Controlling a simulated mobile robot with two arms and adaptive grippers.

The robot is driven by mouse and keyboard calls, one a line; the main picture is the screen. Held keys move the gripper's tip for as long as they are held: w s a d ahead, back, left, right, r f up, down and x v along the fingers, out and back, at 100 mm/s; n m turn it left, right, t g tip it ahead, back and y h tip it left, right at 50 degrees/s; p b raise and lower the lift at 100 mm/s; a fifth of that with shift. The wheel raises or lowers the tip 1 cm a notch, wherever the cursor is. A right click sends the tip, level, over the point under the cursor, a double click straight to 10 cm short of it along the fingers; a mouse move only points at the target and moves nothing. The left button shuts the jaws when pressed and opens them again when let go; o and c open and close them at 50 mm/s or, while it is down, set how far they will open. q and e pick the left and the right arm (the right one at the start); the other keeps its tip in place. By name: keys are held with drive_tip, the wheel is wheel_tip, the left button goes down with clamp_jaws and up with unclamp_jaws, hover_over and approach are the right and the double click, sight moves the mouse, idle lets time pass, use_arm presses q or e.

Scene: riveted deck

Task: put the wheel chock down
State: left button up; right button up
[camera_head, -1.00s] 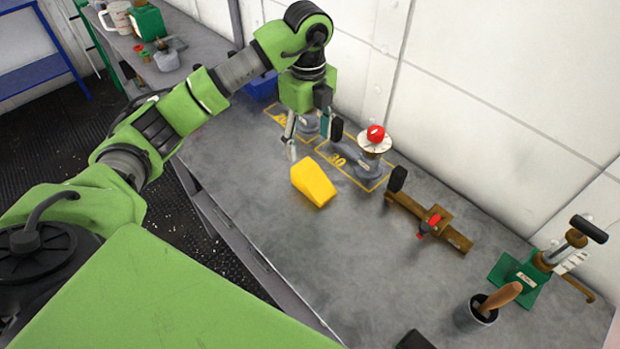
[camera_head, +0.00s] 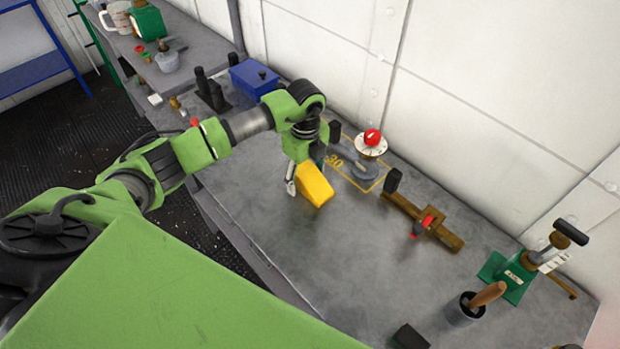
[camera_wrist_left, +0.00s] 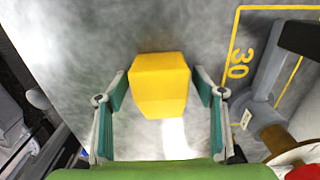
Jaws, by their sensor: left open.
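The wheel chock is a yellow wedge-shaped block (camera_head: 316,186) on the grey bench top, in front of the yellow "30" outline. In the left wrist view the chock (camera_wrist_left: 160,84) lies between the two fingers, with a gap on each side. My left gripper (camera_head: 306,175) is open and low at the chock, one finger to its left and the other behind it. The gripper also shows open in the left wrist view (camera_wrist_left: 159,82). The chock's far side is partly hidden by the gripper. My right gripper is not in view.
A grey valve-like piece with a red knob (camera_head: 371,145) stands close behind the chock. A brown bar tool (camera_head: 436,229) lies to the right. A dark cup with a wooden handle (camera_head: 463,309) and a green-based stand (camera_head: 512,277) are farther right.

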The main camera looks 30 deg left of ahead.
use_arm(q)
drive_tip(key=c, duration=1.4)
drive_tip(key=shift+c, duration=0.5)
drive_tip(key=shift+r, duration=0.15)
